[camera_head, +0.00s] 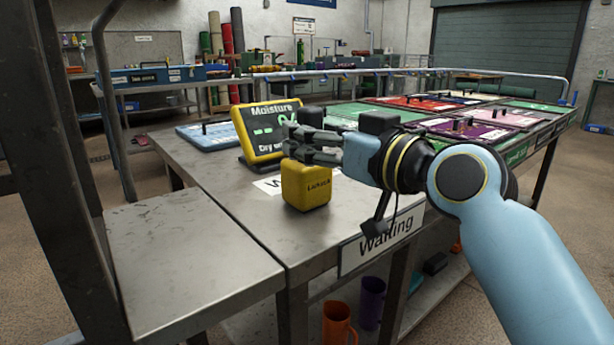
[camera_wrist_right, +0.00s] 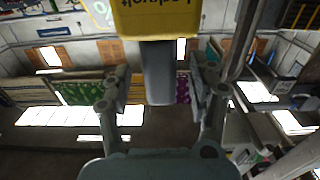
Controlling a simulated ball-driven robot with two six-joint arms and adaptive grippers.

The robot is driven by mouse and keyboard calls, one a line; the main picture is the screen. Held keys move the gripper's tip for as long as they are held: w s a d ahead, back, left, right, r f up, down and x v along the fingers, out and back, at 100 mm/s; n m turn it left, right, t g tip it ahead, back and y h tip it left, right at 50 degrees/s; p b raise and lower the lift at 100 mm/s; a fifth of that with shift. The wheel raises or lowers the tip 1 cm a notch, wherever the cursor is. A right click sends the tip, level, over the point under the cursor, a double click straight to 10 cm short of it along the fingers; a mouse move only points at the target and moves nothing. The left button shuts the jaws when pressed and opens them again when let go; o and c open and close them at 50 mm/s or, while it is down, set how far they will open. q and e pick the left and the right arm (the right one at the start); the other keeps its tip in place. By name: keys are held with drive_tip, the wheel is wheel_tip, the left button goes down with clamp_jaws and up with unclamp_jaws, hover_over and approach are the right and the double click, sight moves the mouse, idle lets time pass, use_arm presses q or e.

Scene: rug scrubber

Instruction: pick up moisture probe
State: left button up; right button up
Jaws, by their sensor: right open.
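The moisture probe appears to be the yellow block with dark lettering (camera_head: 306,186), which stands upright near the front edge of the metal table. It also shows at the top of the right wrist view (camera_wrist_right: 156,18), with a grey stem (camera_wrist_right: 157,75) reaching between my fingers. My right gripper (camera_head: 303,146) is open around the stem's level, just above the yellow block in the head view. In the right wrist view the fingers (camera_wrist_right: 160,88) stand apart on both sides of the stem, with gaps visible. My left gripper is not in view.
A yellow-framed moisture display (camera_head: 266,133) stands just behind the block. A blue panel (camera_head: 205,134) lies behind it to the left. Several coloured rug panels (camera_head: 495,132) cover the table's right part. A bare metal side table (camera_head: 185,258) lies at front left.

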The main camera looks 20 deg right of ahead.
drive_tip(key=shift+x, duration=1.25)
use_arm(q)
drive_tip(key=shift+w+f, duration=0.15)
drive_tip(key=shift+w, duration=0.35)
use_arm(e)
drive_tip(key=c, duration=1.1)
clamp_jaws()
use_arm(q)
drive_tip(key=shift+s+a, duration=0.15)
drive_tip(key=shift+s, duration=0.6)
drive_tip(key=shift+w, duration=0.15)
